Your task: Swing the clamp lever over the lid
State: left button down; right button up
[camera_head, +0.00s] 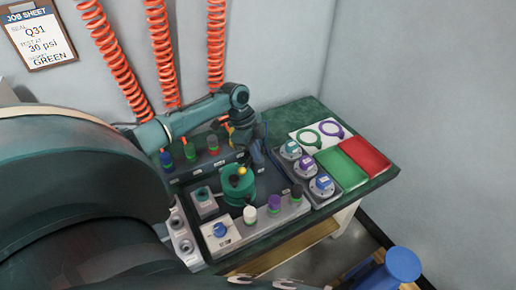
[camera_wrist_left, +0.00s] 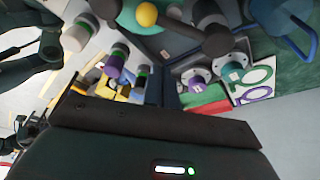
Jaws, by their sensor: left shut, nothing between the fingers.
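The green round test pot (camera_head: 238,190) stands on the grey bench fixture, with a yellow ball (camera_head: 241,171) on top. In the left wrist view the pot's teal top (camera_wrist_left: 128,18) and the yellow ball (camera_wrist_left: 147,14) are at the upper edge. A dark bar with a round end, which looks like the clamp lever (camera_wrist_left: 217,41), reaches right from beside the ball. My left gripper (camera_head: 256,158) is shut and empty, just behind and right of the pot. I cannot tell whether it touches the lever. My right gripper is not in view.
Orange coiled hoses (camera_head: 163,55) hang behind.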

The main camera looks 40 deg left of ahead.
pick_arm(q)
jog(key=shift+v, duration=1.65)
jog(key=shift+w, duration=0.1)
